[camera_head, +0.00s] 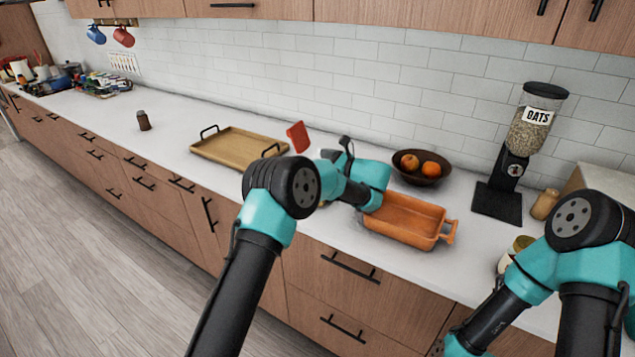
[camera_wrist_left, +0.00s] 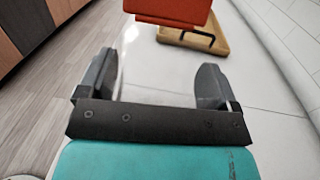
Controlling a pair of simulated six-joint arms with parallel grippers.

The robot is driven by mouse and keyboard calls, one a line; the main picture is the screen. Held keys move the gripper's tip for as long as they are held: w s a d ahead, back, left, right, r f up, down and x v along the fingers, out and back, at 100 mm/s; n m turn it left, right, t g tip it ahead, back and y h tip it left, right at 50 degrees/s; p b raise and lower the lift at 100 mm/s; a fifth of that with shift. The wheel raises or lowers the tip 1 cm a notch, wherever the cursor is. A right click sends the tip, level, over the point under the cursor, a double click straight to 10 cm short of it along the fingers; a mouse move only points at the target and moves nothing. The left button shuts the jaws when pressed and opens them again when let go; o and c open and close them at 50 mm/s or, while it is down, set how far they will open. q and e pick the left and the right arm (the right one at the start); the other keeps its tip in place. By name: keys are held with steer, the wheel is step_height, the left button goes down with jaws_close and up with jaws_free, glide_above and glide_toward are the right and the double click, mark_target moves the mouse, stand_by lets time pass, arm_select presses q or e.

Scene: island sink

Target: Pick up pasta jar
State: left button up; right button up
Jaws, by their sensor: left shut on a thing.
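The pasta jar appears as a clear body with a red top (camera_head: 298,136), which sticks out to the left of my left wrist in the head view. In the left wrist view the red top (camera_wrist_left: 168,10) lies beyond the fingers, and a faint see-through body spans between them. My left gripper (camera_wrist_left: 155,70) is shut on this clear body, its fingers apart at the jar's width. In the head view my left forearm and wrist hide most of the jar, and its top looks tilted. My right gripper is outside the frame, with only its arm showing at lower right.
A wooden tray (camera_head: 233,143) lies behind and left of my left arm. An orange baking dish (camera_head: 405,232) sits right beside it. A fruit bowl (camera_head: 421,176), an oats dispenser (camera_head: 507,171) and a small jar (camera_head: 544,204) stand further right. The left counter is mostly clear around a shaker (camera_head: 143,121).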

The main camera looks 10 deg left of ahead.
arm_select(q)
steer(key=c, duration=0.6)
steer(key=shift+r, duration=0.15)
steer(key=shift+r, duration=1.55)
steer(key=shift+s+r, duration=0.15)
steer(key=shift+s, duration=0.05)
steer(key=s+d+r, duration=0.1)
steer(key=s+d, duration=0.2)
steer(key=s, duration=1.2)
steer(key=shift+s+r, duration=0.2)
steer(key=shift+d, duration=0.1)
